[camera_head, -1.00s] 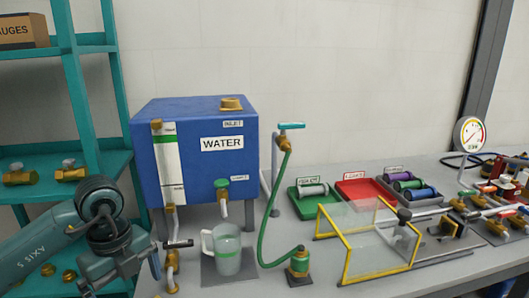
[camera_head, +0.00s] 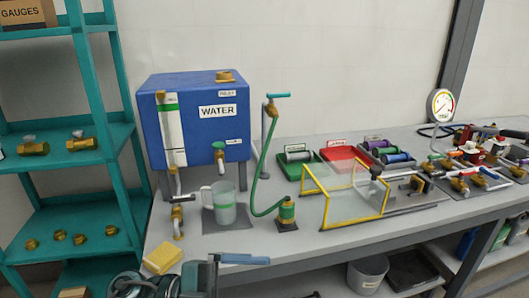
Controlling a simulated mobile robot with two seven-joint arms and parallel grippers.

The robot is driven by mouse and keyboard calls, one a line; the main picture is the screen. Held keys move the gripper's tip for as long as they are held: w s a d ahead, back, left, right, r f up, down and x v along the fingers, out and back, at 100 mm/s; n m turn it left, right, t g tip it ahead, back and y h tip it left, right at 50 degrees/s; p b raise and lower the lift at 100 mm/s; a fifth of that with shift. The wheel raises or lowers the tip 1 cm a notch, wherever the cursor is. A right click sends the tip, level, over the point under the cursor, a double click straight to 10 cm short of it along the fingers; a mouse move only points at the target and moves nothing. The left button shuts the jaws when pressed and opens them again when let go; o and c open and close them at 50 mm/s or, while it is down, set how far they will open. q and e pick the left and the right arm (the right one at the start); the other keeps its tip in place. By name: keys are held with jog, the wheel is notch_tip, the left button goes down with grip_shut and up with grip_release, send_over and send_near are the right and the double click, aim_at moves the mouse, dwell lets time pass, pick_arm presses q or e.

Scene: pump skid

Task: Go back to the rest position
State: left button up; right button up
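My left arm comes in low at the bottom edge, left of the middle. Its gripper (camera_head: 240,260) is in front of the bench's front edge, below the pitcher. A blue-grey bar sticks out to the right there; I cannot tell whether it is a finger or something held, nor whether the gripper is open or shut. My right gripper is not in view.
The bench carries a blue water tank (camera_head: 198,115), a clear pitcher (camera_head: 223,205), a yellow block (camera_head: 162,260), a yellow-framed guard (camera_head: 343,200) and green and red trays (camera_head: 350,158). Teal shelves (camera_head: 62,190) stand left. A grey bin (camera_head: 368,274) sits beneath the bench.

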pick_arm(q)
jog(key=w+a+f+n+t+y, duration=0.2)
jog(key=a+f+n+t+y, duration=0.25)
jog(key=n+t, duration=0.55)
jog(key=w+a+f+n+t+y, duration=0.35)
jog(key=f+n+t+y, duration=0.2)
jog(key=n+t, duration=0.4)
jog(key=s+a+f+n+g+y, duration=0.2)
jog(key=s+f+g, duration=0.2)
jog(key=f, duration=0.3)
jog(key=s+a+f+n+g+y+p, duration=0.1)
jog(key=s+a+f+n+g+y, duration=0.1)
jog(key=s+f, duration=0.4)
jog(key=shift+s+f+n+g+y, duration=0.35)
jog(key=shift+f+n+g+y, duration=0.15)
jog(key=shift+f+n+g, duration=0.35)
jog(key=shift+a+r, duration=0.1)
jog(key=shift+r, duration=0.05)
